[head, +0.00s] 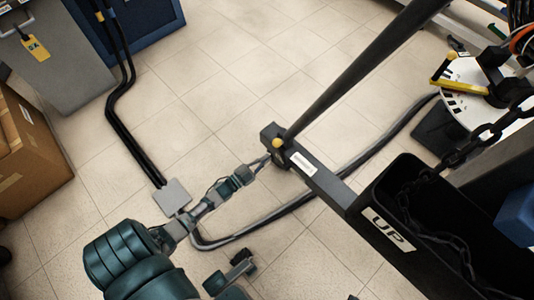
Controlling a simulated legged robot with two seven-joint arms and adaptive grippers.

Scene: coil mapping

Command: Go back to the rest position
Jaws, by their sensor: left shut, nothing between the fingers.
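My left arm, with teal and grey links, reaches up from the bottom left. Its gripper (264,159) is shut and empty. The thin fingertips are close to the left end of a dark horizontal bar (322,180) with a white label and a yellow knob. I cannot tell whether they touch it.
A black bin marked "UP" (441,236) hangs at the right with a dark chain (468,150). A slanted dark pole (350,75) rises from the bar. A cardboard box (35,160) stands at left. Black cables (115,115) and a hose cross the tiled floor.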

